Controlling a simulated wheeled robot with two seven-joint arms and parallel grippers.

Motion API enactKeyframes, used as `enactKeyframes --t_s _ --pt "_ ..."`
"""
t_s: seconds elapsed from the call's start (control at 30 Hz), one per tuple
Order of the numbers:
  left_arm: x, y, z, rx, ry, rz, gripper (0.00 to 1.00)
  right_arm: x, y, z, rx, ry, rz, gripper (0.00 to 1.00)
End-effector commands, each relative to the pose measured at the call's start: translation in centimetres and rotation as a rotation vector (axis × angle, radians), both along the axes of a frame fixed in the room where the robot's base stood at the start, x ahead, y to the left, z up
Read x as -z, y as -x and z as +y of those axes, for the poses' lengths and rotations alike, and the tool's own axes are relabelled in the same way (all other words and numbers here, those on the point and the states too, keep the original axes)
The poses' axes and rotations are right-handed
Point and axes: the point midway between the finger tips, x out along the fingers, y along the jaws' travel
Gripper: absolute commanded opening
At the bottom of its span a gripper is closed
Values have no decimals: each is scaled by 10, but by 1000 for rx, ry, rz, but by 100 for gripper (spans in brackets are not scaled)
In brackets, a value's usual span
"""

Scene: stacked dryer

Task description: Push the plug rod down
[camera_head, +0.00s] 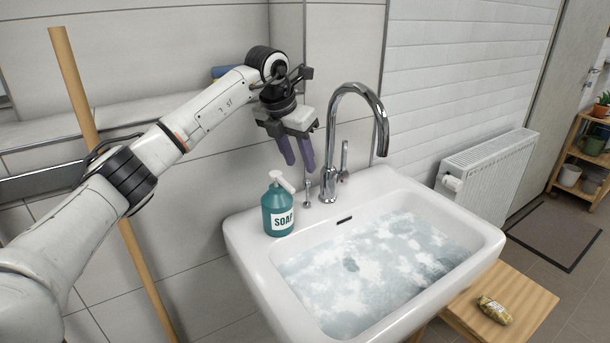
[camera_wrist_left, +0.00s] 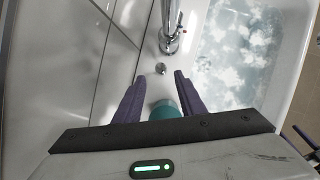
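The plug rod (camera_head: 307,192) is a short chrome rod with a small knob, upright on the sink's back ledge, left of the tap. In the left wrist view the rod (camera_wrist_left: 161,69) shows from above, just beyond the gap between the fingertips. My left gripper (camera_head: 300,166) points down above the back ledge, above the rod and apart from it. Its two purple fingers are parted with nothing held; they also show in the left wrist view (camera_wrist_left: 158,77). The white sink (camera_head: 262,268) holds cloudy, foamy water.
A teal soap bottle (camera_head: 278,210) with a white pump stands on the ledge just left of the rod. The tall chrome tap (camera_head: 329,175) rises close on the right. A wooden pole (camera_head: 135,250) leans at the left. A wooden stool (camera_head: 530,300) stands right of the sink.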

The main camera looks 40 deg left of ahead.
Motion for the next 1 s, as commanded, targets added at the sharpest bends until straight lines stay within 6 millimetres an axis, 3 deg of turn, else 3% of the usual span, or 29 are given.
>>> enactKeyframes --t_s 0.1,0.3,0.73,0.93,1.0 --pt "22 -9 -2 2 2 3 36 -3 0 0 0 0 0 60" --pt "48 -20 -2 2 4 1 36 -5 0 0 0 0 0 60" --pt "58 -24 -1 2 2 -2 36 -5 0 0 0 0 -1 60" --pt "58 -24 -1 2 3 -2 3 -5 0 0 0 0 0 60" --pt "58 -24 -1 2 3 -2 0 -5 0 0 0 0 0 60"
